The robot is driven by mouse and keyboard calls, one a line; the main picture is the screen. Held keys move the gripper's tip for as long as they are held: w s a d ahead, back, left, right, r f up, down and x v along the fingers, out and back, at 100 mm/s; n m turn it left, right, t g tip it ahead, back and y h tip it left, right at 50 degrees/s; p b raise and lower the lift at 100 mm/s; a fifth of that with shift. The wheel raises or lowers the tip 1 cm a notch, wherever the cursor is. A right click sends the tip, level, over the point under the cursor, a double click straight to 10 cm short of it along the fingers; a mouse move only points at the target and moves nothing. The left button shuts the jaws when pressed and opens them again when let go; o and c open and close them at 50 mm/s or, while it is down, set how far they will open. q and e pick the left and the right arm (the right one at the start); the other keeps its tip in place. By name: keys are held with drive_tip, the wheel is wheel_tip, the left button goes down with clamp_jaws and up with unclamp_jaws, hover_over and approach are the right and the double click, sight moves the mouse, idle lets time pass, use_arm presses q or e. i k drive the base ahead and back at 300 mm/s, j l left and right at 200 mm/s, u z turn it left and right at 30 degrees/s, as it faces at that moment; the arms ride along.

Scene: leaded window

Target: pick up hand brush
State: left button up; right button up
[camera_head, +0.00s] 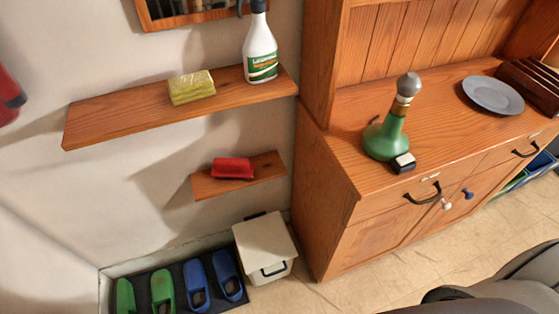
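A small red item (232,168), which looks like the hand brush, lies on the small lower wooden shelf (268,167) on the wall. Its bristles cannot be made out. Nothing touches it except the shelf. Neither of my grippers shows in the head view.
The longer shelf (125,121) above holds a yellow sponge pack (191,87) and a spray bottle (260,48). A wooden cabinet (330,190) at right bears a green bottle (386,135), a small black-and-white item (403,163) and a grey plate (493,95). A white bin (264,248) stands below.

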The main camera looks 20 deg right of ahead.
sight(232, 168)
drive_tip(key=z, duration=0.1)
drive_tip(key=u, duration=2.3)
drive_tip(key=k+l, duration=0.25)
drive_tip(key=k, duration=0.25)
drive_tip(key=k+l, duration=0.2)
drive_tip(key=k, duration=0.3)
drive_tip(key=k+l+u, duration=0.1)
drive_tip(key=k+l, duration=0.15)
drive_tip(key=k, duration=0.2)
drive_tip(key=k+l, duration=0.15)
drive_tip(key=k, duration=0.35)
